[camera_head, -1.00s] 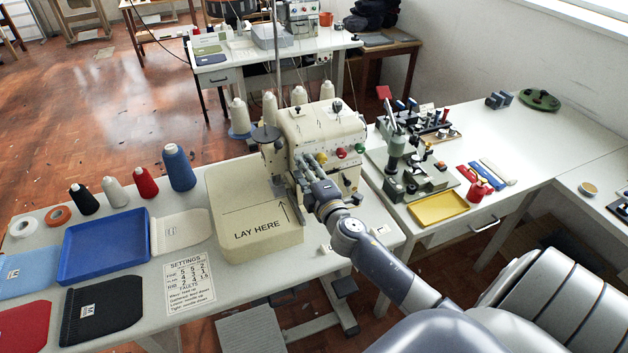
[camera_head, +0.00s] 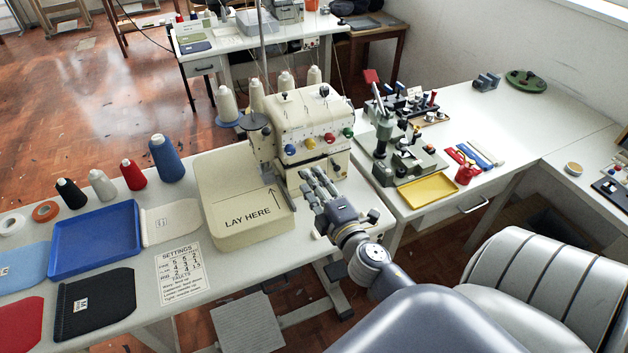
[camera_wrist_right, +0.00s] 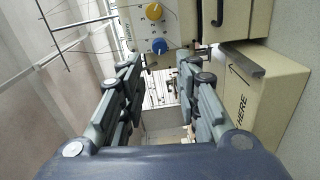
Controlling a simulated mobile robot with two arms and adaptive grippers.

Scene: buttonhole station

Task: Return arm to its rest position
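My right gripper (camera_head: 318,186) is in front of the cream sewing machine (camera_head: 312,122), a little above the white table. In the right wrist view its two fingers (camera_wrist_right: 160,75) stand apart with nothing between them. The machine's blue and yellow dials (camera_wrist_right: 158,46) show beyond the fingertips, apart from them. The cream tray marked LAY HERE (camera_head: 228,238) is left of the gripper. My right arm runs back to the lower right of the head view. My left gripper is not in view.
A blue tray (camera_head: 60,260), thread cones (camera_head: 166,158) and a settings card (camera_head: 183,274) lie on the left of the table. On the right table stand a green press (camera_head: 415,165) and a yellow tray (camera_head: 428,206). The floor between the tables is partly open.

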